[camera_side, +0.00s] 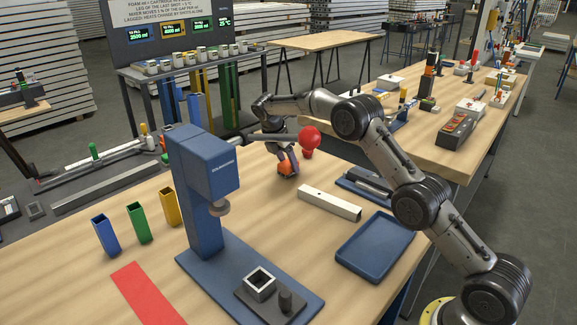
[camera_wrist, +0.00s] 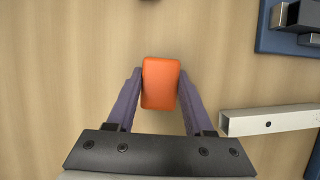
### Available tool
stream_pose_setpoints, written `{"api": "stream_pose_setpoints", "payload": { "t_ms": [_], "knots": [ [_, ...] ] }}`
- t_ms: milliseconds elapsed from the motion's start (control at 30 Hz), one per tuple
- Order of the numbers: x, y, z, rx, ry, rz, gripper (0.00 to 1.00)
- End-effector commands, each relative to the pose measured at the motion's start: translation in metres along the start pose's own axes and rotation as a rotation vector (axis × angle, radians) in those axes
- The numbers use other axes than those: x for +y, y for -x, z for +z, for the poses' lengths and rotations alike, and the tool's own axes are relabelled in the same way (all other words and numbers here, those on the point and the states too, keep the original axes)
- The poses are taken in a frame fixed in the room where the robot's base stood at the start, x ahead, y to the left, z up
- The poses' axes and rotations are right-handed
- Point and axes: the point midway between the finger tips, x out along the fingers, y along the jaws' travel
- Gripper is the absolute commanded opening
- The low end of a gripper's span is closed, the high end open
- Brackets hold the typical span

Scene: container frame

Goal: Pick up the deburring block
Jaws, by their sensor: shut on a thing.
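The deburring block is taken to be the orange block with rounded edges (camera_wrist: 160,83), upright in the middle of the wrist view. My gripper (camera_wrist: 160,90) is shut on it, with one purple-grey finger against each long side. In the side view the orange block (camera_side: 286,168) shows at the end of my gripper (camera_side: 288,160), low over the wooden table beyond the blue press. I cannot tell whether the block touches the table or hangs just above it.
A square metal tube (camera_side: 329,202) lies right of the block. A blue fixture (camera_side: 366,187) and a blue tray (camera_side: 375,246) are further right. A blue press (camera_side: 205,180) stands in front, left. A red ball-shaped thing (camera_side: 309,138) is close behind the gripper. Coloured tubes (camera_side: 138,222) stand left.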

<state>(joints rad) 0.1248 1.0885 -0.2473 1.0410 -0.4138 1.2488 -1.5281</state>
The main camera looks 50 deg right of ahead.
Motion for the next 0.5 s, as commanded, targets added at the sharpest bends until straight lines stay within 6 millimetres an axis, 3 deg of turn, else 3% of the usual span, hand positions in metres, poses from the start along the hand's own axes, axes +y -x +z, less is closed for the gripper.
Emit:
{"api": "stream_pose_setpoints", "payload": {
  "t_ms": [200,500],
  "knots": [
    [0.001,0.025,0.011,0.0,-0.001,0.003,0.0],
    [-0.038,0.072,0.02,0.0,-0.001,0.004,0.0]
  ]
}}
